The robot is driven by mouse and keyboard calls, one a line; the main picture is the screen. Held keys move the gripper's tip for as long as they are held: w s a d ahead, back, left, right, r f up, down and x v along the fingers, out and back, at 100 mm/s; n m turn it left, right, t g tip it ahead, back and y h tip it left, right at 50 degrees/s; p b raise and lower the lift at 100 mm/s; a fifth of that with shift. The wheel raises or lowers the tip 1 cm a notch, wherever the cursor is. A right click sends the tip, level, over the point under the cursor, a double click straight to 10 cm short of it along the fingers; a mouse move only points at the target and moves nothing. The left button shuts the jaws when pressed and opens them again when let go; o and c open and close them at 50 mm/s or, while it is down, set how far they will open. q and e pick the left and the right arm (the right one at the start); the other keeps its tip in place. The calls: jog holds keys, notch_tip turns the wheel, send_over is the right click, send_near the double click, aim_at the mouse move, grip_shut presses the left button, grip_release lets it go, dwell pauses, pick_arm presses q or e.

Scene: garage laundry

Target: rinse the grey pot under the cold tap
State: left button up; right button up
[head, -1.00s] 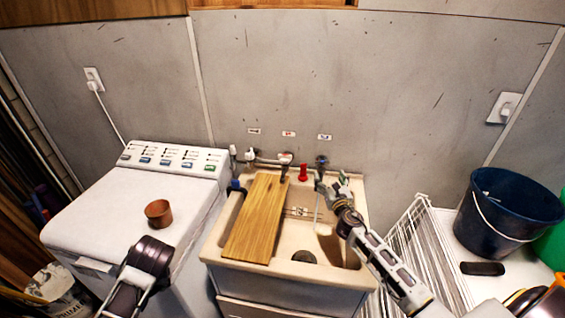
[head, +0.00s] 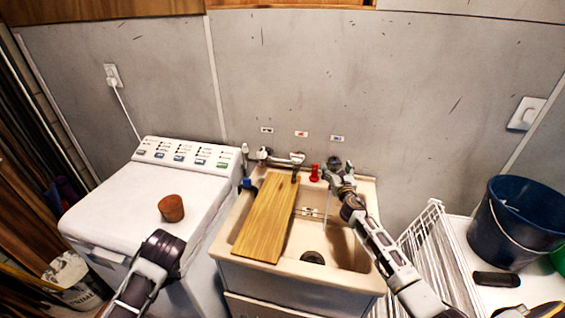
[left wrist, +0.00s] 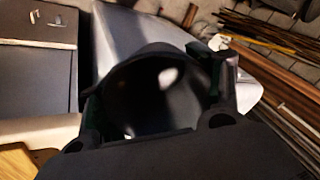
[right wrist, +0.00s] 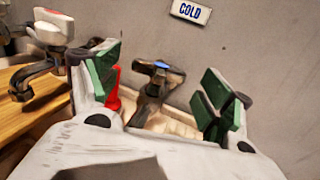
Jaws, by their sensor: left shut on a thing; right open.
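The grey pot (left wrist: 160,95) looks dark and round in the left wrist view. My left gripper (left wrist: 158,108) is shut on it. In the head view the left arm shows at the lower left, in front of the white machine; the pot is not visible there. The cold tap (right wrist: 150,92), with a blue mark on its top, stands under the COLD label (right wrist: 190,11). My right gripper (right wrist: 160,78) is open, its green-padded fingers on either side of the tap. It also shows at the tap in the head view (head: 338,170). A thin pale stream (head: 327,206) hangs below the tap.
A wooden board (head: 268,222) covers the left part of the sink (head: 300,268); its right part is open. A brown pot (head: 171,208) stands on the white machine (head: 120,205). A white rack (head: 420,245) and a blue bucket (head: 510,235) are at the right.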

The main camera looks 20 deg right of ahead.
jog(key=shift+x, duration=1.15)
jog(key=c, duration=1)
jog(key=shift+a+m+g+h+b, duration=0.1)
jog(key=shift+m+g+h+b, duration=0.15)
jog(key=shift+m+g+h, duration=0.6)
jog(key=shift+m+g+h+b, duration=0.25)
jog(key=shift+m+h, duration=0.7)
jog(key=shift+h, duration=0.8)
jog(key=o, duration=1)
